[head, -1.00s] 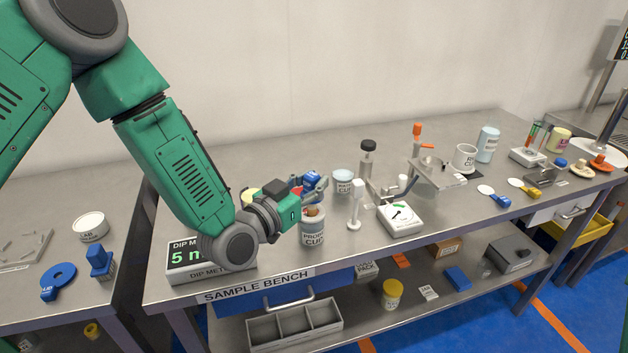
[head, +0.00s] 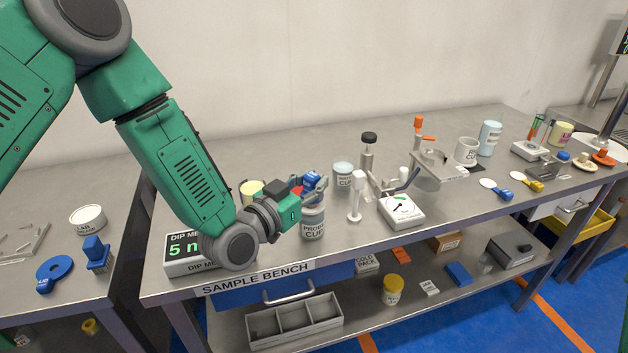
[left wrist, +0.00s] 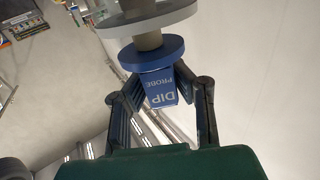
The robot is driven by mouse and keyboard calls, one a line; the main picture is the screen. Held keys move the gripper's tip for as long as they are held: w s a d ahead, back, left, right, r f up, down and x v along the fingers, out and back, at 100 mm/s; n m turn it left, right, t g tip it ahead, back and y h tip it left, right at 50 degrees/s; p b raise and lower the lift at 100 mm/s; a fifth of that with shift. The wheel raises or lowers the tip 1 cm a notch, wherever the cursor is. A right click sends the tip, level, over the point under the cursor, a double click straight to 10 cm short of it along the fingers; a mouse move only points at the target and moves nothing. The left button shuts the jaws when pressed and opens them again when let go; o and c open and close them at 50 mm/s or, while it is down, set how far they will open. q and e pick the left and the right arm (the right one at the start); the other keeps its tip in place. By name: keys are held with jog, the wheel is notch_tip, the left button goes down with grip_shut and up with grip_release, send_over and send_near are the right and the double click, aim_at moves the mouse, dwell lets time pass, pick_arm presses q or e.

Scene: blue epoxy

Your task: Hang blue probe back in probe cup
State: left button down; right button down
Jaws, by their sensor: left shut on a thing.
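In the left wrist view my left gripper (left wrist: 155,88) is shut on the probe's blue block (left wrist: 160,88), lettered DIP PROBE. A blue disc (left wrist: 150,56) and a grey stem (left wrist: 148,41) lie beyond it. A pale ring (left wrist: 172,20) surrounds the stem farther on. The fingers partly hide the cup mouth in the head view, so I cannot tell how deep the stem sits. My right gripper is not in view.
The dip meter (head: 190,255) stands left of the cup, below my forearm. A white stand (head: 356,195), a blue-and-white cup (head: 343,174) and a dial instrument (head: 402,209) are close on the right. A yellow-topped container (head: 250,190) is behind my gripper.

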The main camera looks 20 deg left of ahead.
pick_arm(q)
jog(key=shift+f+b, duration=0.6)
jog(key=shift+f, duration=0.3)
jog(key=c, duration=1.3)
grip_release()
jog(key=shift+v, duration=2.55)
jog(key=v, duration=1.2)
